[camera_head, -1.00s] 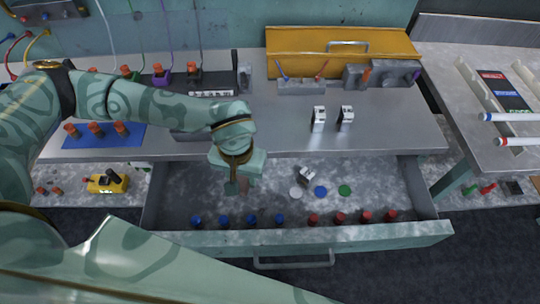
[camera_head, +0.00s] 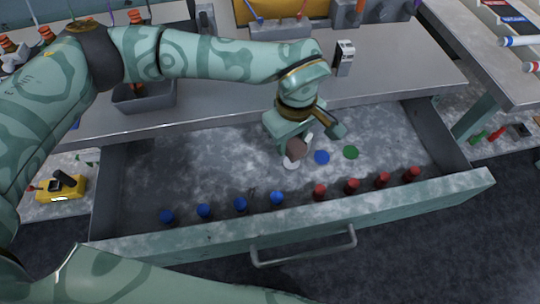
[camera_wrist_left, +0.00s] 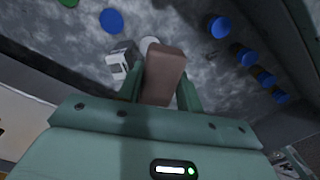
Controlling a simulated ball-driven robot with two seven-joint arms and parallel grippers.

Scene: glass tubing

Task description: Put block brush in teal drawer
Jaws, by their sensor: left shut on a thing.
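The teal drawer (camera_head: 375,208) is pulled open below the metal worktop, and its inside shows from above. My left gripper (camera_head: 299,144) is over the drawer, shut on a brown block (camera_wrist_left: 164,75), which looks like the block brush; the block also shows in the head view (camera_head: 297,149). In the left wrist view the block sits between the two fingers (camera_wrist_left: 160,92), with the drawer floor behind it. I cannot tell whether it touches the floor. My right gripper is not in view.
Several blue pegs (camera_head: 204,210) and red pegs (camera_head: 352,186) line the drawer's front. Blue (camera_head: 321,157), green (camera_head: 351,152) and white (camera_head: 291,163) discs lie on its floor. A white-and-black item (camera_wrist_left: 121,61) lies beside the block. The drawer's left part is clear.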

